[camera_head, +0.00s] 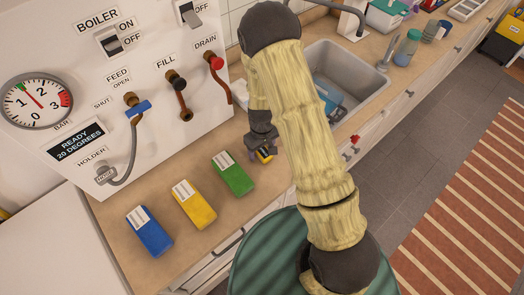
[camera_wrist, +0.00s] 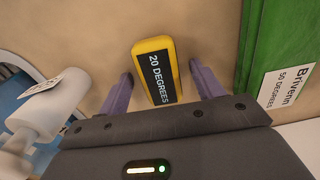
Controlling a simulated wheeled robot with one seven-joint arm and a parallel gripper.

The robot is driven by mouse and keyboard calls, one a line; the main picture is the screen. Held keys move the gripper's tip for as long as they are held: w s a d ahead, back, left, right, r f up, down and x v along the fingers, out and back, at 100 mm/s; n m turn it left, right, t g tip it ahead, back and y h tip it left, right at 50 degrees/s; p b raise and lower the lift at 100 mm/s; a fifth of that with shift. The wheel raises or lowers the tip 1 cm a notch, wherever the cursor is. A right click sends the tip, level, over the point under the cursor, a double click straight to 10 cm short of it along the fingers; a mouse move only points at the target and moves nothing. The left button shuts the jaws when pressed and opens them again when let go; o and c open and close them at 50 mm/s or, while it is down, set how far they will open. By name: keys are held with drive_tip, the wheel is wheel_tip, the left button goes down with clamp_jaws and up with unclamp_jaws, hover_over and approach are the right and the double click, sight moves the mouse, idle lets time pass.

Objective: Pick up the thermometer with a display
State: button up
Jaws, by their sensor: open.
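The thermometer is a small yellow block with a black display reading "20 DEGREES"; it lies on the counter in the middle of the wrist view (camera_wrist: 155,72). In the head view the thermometer (camera_head: 265,155) is a small yellow and black piece, partly hidden by my gripper (camera_head: 262,143). In the wrist view my gripper (camera_wrist: 160,72) is open, with one purple finger on each side of the thermometer. Small gaps show between the fingers and its sides. Whether the fingertips are level with it in height is hard to tell.
A green box (camera_head: 232,174) lies close by; yellow (camera_head: 194,204) and blue (camera_head: 149,231) boxes lie farther left. The boiler panel (camera_head: 150,75) stands behind. A sink (camera_head: 345,65) with a blue item is to the right. In the wrist view a white rounded object (camera_wrist: 62,95) is at left.

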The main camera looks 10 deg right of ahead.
sight(262, 149)
drive_tip(key=c, duration=1.1)
drive_tip(key=shift+o, duration=0.2)
drive_tip(key=shift+r, duration=0.1)
wheel_tip(262, 149, up, 10)
drive_tip(key=b, duration=0.2)
drive_tip(key=shift+w, duration=0.1)
